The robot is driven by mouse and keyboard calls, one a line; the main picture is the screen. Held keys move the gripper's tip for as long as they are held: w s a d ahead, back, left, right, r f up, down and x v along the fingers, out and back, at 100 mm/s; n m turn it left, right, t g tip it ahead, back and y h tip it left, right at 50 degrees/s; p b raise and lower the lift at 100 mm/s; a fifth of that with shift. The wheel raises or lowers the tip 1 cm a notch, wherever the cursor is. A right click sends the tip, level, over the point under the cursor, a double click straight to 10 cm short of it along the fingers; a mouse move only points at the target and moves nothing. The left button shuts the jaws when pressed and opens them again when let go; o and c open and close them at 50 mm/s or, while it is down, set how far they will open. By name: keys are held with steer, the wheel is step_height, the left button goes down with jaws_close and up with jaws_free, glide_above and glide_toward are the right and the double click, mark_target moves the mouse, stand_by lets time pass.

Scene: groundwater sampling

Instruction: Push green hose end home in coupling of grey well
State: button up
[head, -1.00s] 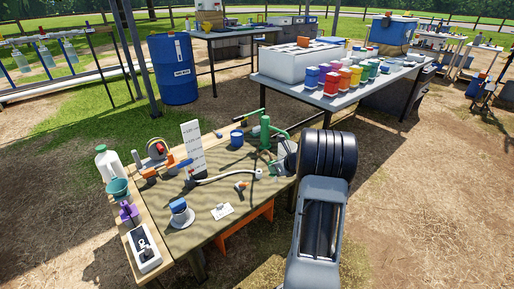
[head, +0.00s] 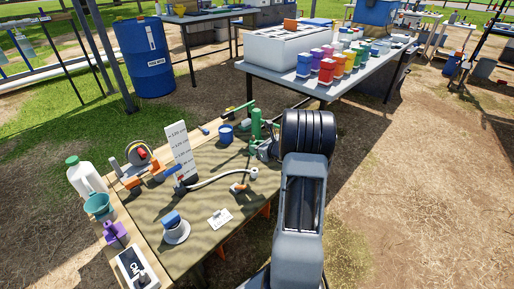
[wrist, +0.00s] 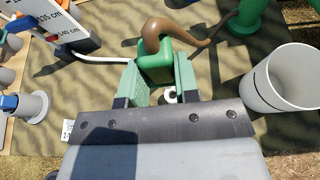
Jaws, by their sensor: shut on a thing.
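In the wrist view, my gripper (wrist: 155,82) is shut on the green hose end (wrist: 156,62), a green block between its two green-padded fingers. A brown hose (wrist: 186,32) curves up out of the block and runs to the upper right. A white ring (wrist: 170,97) shows below the block, between the fingers; whether it belongs to the coupling I cannot tell. A grey upright cylinder with a blue top (wrist: 32,106) stands at the left, apart from my gripper. It also shows on the table in the head view (head: 175,231). The grey well's coupling cannot be made out clearly; how deep the hose end sits is hidden.
An open pale grey container (wrist: 284,84) stands close on the right.

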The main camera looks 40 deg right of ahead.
steer(key=shift+f+b, duration=2.45)
steer(key=shift+f, duration=0.35)
steer(key=shift+f+b, duration=1.9)
steer(key=shift+f, duration=0.3)
steer(key=o, duration=1.1)
steer(key=shift+c, duration=0.2)
steer(key=shift+s+d+r+p, duration=0.15)
steer(key=shift+s+r+p, duration=0.15)
steer(key=shift+s, duration=0.15)
steer(key=p+v, duration=0.4)
steer(key=v, duration=0.9)
steer(key=shift+p, duration=0.4)
steer(key=shift+w+f, duration=0.1)
